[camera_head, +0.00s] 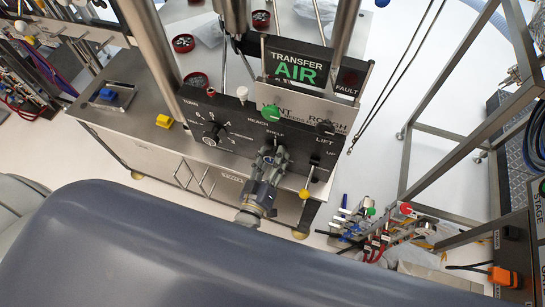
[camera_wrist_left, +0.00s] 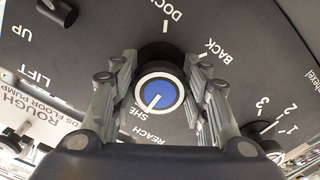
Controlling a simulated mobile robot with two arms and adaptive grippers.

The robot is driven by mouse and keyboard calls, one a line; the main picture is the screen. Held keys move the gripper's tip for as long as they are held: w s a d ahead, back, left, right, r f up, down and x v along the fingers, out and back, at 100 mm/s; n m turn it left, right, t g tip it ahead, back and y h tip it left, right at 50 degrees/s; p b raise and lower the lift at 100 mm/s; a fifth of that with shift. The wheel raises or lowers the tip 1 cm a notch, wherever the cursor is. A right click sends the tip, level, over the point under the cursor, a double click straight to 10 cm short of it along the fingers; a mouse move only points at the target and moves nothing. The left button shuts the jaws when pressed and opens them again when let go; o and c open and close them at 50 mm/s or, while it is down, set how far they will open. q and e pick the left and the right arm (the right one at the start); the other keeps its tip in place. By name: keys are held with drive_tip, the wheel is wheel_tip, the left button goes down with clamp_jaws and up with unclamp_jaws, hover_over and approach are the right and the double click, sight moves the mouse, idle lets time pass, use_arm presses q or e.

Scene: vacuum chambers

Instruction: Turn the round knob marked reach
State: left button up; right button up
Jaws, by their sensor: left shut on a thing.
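The round knob (camera_wrist_left: 157,92) has a black body and a blue cap with a white pointer line. It sits on a dark panel among the labels DOCK, BACK, REACH and a partly hidden SHE. The pointer slants down and left in the left wrist view, towards the space between SHE and REACH. My left gripper (camera_wrist_left: 157,80) has a finger on each side of the knob and is shut on it. In the head view my left gripper (camera_head: 270,158) is at the dark panel (camera_head: 235,151) and hides the knob. My right gripper is not in view.
Another black knob (camera_head: 212,130) with numbers sits left on the panel. A TRANSFER AIR sign (camera_head: 292,68), a green button (camera_head: 271,113) and a yellow-ended lever (camera_head: 306,192) are close by. Metal posts rise behind. A metal frame (camera_head: 440,125) stands right.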

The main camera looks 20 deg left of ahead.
use_arm(q)
drive_tip(key=o, duration=1)
drive_tip(key=shift+s, duration=0.1)
drive_tip(key=s, duration=1.1)
drive_tip(key=shift+s+a, duration=0.15)
drive_tip(key=shift+s, duration=0.25)
drive_tip(key=shift+f, duration=0.1)
